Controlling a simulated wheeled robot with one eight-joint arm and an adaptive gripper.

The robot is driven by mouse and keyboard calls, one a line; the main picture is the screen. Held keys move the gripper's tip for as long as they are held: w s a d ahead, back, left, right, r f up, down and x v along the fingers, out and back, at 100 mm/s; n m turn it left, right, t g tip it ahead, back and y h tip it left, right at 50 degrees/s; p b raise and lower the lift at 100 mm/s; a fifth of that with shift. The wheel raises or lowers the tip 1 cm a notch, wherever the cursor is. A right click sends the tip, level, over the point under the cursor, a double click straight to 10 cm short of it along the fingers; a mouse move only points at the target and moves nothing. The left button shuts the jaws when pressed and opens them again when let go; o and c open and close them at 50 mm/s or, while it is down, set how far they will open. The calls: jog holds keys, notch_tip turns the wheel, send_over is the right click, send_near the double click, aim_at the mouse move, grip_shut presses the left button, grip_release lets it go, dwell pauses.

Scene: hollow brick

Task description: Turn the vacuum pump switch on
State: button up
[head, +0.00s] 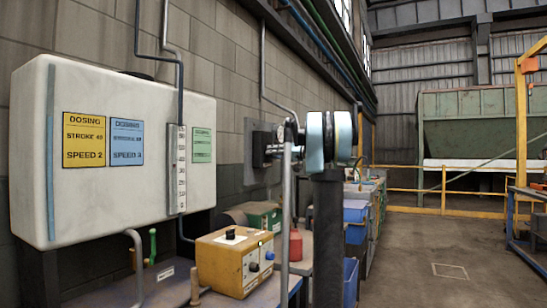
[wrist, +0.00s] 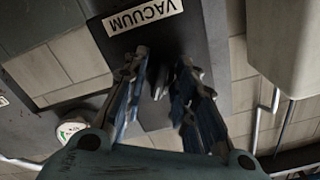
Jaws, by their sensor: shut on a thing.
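The vacuum pump switch (wrist: 160,82) is a small dark lever on a dark panel (wrist: 160,45) with a white VACUUM label (wrist: 143,14), upside down in the wrist view. My gripper (wrist: 165,76) is at the panel, its two blue-grey fingers on either side of the lever and shut on it. The fingers hide part of the lever, and its exact angle is hard to tell. In the head view, the dark wall panel (head: 261,146) is right of the white tank, and my arm's end reaches it from the right, covering the switch.
A white tank (head: 105,200) with dosing labels hangs left of the panel. A yellow control box (head: 225,262) stands on the bench below. A round gauge (wrist: 72,129) is beside the panel in the wrist view. Open floor (head: 425,262) lies to the right.

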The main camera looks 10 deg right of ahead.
jog(key=m, duration=1.1)
jog(key=shift+w+d+m, duration=0.15)
jog(key=shift+m, duration=0.15)
dwell(0.4)
jog(key=o, duration=1.1)
jog(key=shift+w+f, duration=0.1)
jog(key=shift+f, duration=0.05)
